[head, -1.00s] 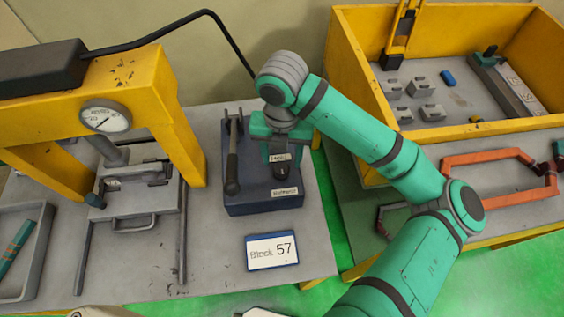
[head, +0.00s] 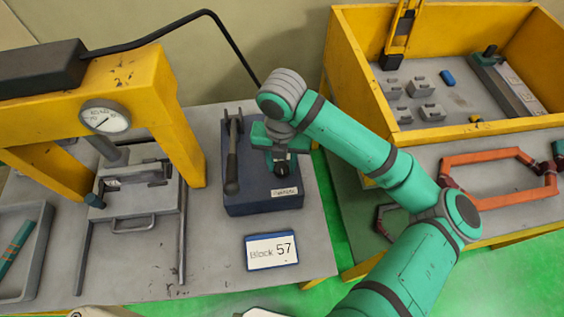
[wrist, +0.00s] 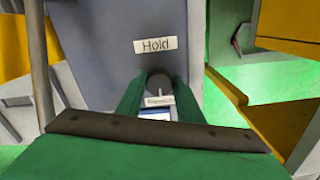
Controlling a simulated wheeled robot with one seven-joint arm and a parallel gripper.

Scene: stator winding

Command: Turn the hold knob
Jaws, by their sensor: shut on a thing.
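The hold knob (wrist: 158,82) is a small dark round knob on the dark blue control box (head: 240,205). In the wrist view it sits between the tips of the two green fingers of my gripper (wrist: 158,90), just by the "Hold" label (wrist: 155,45). My gripper is shut on it. In the head view the knob (head: 281,169) shows as a dark spot at the gripper's front, partly hidden by the green gripper body.
A lever with a dark handle (head: 232,165) stands on the box just left of my gripper. A "Block 57" sign (head: 272,251) lies in front. A yellow press frame (head: 178,125) with a gauge stands at left, and a yellow bin (head: 350,75) at right.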

